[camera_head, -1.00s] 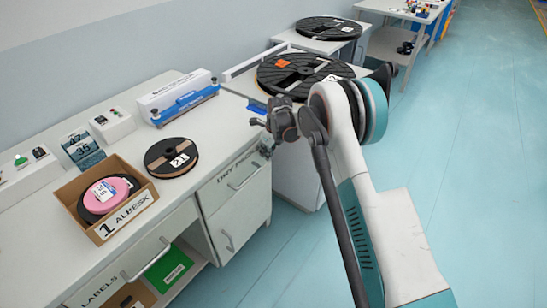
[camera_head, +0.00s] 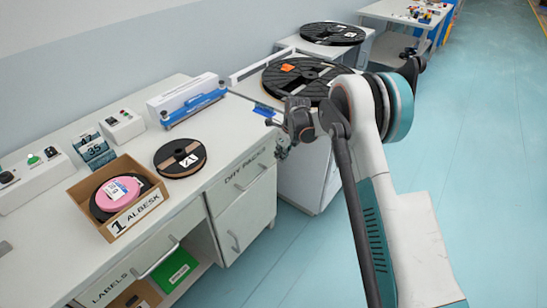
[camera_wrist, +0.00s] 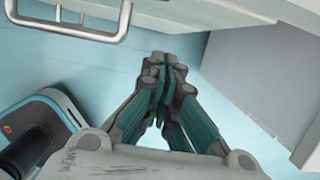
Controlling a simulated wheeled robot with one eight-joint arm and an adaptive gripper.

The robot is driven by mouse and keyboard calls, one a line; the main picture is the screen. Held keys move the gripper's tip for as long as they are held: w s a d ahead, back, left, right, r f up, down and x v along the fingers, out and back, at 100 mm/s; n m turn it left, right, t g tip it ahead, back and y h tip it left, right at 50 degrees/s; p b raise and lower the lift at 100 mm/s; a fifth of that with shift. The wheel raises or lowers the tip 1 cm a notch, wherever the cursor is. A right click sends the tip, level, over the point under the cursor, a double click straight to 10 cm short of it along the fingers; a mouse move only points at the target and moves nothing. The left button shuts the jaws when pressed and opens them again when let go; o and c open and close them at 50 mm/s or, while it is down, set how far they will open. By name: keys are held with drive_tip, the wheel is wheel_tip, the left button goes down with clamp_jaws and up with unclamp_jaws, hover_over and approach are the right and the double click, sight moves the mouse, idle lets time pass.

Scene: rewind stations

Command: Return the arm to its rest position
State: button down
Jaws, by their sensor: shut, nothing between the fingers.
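My gripper (camera_head: 276,136) is at the end of my folded arm, beside the front right corner of the workbench in the head view. In the wrist view my gripper (camera_wrist: 165,65) has its fingers together and empty, over the blue floor. A drawer handle (camera_wrist: 75,25) shows at the upper left of that view, apart from the fingers. My arm fills the right part of the head view.
The workbench (camera_head: 225,125) bears a black reel (camera_head: 180,158), a cardboard box (camera_head: 152,203) with reels and a white sealing device (camera_head: 185,95). Large black reels (camera_head: 285,85) lie on stands behind my arm. Blue floor (camera_head: 480,150) is open on the right.

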drive_tip(key=s+d+r+n+p, duration=0.1)
drive_tip(key=s+d+r+n, duration=0.15)
drive_tip(key=r, duration=0.45)
drive_tip(key=s+d+r+n+t, duration=0.1)
drive_tip(key=s+d+r, duration=0.15)
drive_tip(key=r, duration=0.55)
drive_tip(key=s+d+r+n+p, duration=0.1)
drive_tip(key=s+r+n, duration=0.15)
drive_tip(key=r, duration=0.45)
drive_tip(key=s+d+r+n+t+h, duration=0.1)
drive_tip(key=s+d+r+n, duration=0.15)
drive_tip(key=s+r, duration=0.3)
drive_tip(key=s+d+r+n, duration=0.2)
drive_tip(key=s+r+n, duration=0.15)
drive_tip(key=s, duration=0.25)
drive_tip(key=s+d+n+t, duration=0.1)
drive_tip(key=s+d+n, duration=0.2)
drive_tip(key=s, duration=1)
drive_tip(key=s+d+n+t+h, duration=0.1)
drive_tip(key=s+d+n+t, duration=0.1)
drive_tip(key=s+n, duration=0.8)
drive_tip(key=s, duration=0.3)
drive_tip(key=shift+d+r+n, duration=0.3)
drive_tip(key=shift+d+r, duration=0.1)
drive_tip(key=shift+s, duration=0.1)
